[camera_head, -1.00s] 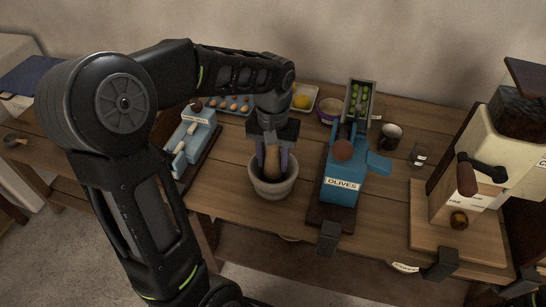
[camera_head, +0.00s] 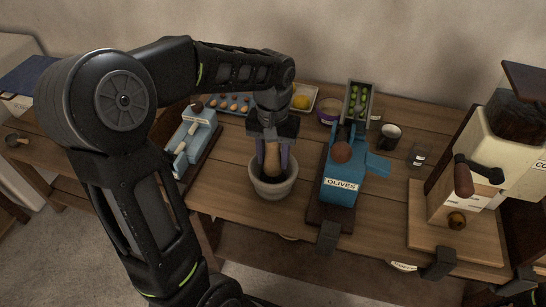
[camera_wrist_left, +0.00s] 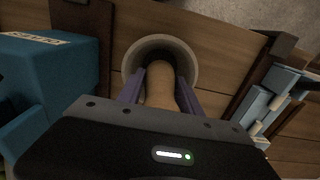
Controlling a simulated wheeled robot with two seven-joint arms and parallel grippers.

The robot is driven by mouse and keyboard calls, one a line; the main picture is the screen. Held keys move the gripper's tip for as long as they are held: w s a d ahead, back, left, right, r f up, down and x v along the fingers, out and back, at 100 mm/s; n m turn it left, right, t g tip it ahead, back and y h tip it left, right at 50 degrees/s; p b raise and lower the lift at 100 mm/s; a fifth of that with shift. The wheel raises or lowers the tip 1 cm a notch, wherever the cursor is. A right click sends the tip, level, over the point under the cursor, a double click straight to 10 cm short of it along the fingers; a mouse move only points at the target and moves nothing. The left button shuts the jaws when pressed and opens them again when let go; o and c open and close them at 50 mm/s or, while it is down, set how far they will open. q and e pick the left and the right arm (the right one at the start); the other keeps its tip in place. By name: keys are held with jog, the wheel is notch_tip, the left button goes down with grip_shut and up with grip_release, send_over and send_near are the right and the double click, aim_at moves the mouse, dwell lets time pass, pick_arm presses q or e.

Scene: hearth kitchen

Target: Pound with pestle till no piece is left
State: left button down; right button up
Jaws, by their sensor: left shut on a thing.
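The grey stone mortar (camera_head: 273,188) stands on the wooden table. My left gripper (camera_head: 272,150) is above it, pointing down, shut on the wooden pestle (camera_head: 272,163). The pestle is roughly upright and its lower end is inside the mortar bowl. In the left wrist view the pestle (camera_wrist_left: 159,85) sits between the two fingers, with the mortar rim (camera_wrist_left: 190,62) around it. What lies in the bowl is hidden by the pestle and the fingers. My right gripper is not in view.
A blue olives device (camera_head: 343,180) stands just right of the mortar. A light blue device (camera_head: 194,137) is to the left. Behind are an egg tray (camera_head: 230,104), a purple-rimmed bowl (camera_head: 329,111) and a green-filled box (camera_head: 357,100). A cream mill (camera_head: 470,170) stands at the right.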

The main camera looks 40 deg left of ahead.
pick_arm(q)
jog(key=shift+r, duration=0.1)
dwell(0.6)
jog(key=shift+f+b, duration=1.85)
jog(key=shift+f, duration=0.45)
jog(key=shift+r+p, duration=1.95)
jog(key=shift+r, duration=0.45)
jog(key=shift+r, duration=0.1)
notch_tip(320, 180, up, 7)
jog(key=p, duration=0.5)
jog(key=shift+p, duration=0.3)
